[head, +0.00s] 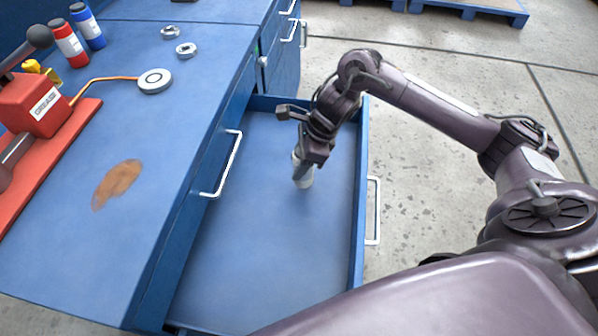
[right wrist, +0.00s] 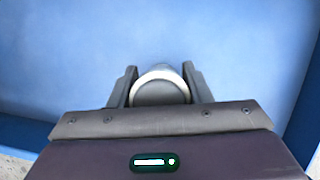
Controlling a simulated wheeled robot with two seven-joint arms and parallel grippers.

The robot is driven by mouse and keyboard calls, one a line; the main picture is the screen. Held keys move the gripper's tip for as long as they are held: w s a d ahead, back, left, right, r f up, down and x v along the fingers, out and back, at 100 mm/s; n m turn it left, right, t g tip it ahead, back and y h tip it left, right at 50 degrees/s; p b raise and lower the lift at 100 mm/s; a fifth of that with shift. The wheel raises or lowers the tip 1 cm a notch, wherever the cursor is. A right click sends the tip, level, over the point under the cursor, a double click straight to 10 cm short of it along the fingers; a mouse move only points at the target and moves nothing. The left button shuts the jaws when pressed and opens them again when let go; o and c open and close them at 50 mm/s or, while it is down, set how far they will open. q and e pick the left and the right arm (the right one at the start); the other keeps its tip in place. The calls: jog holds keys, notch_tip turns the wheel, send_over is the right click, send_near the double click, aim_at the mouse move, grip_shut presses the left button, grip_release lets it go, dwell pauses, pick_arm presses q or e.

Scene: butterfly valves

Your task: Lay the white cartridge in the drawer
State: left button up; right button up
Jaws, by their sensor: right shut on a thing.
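The white cartridge (head: 304,178) is upright inside the open blue drawer (head: 262,262), near its middle. My right gripper (head: 305,158) is over the drawer, pointing down, with its fingers on the cartridge's upper part. In the right wrist view the two fingers (right wrist: 160,90) sit on either side of the cartridge (right wrist: 158,73), whose round grey end and pale rim show. The cartridge's lower end is close to the drawer floor; I cannot tell whether it touches. My left gripper is not in view.
The blue bench top (head: 150,200) on the left carries a red grease pump (head: 35,105), red and blue bottles (head: 68,43), a round grey disc (head: 155,80), small metal rings (head: 186,49) and a brown stain (head: 118,184). The rest of the drawer floor is clear.

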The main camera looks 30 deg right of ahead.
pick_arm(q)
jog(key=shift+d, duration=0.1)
pick_arm(e)
jog(key=shift+f, duration=2.05)
jog(key=o, duration=1.1)
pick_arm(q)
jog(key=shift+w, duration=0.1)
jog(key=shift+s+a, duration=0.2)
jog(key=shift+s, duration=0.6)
pick_arm(e)
jog(key=v, duration=1.2)
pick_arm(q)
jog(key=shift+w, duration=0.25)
pick_arm(e)
jog(key=shift+s, duration=0.1)
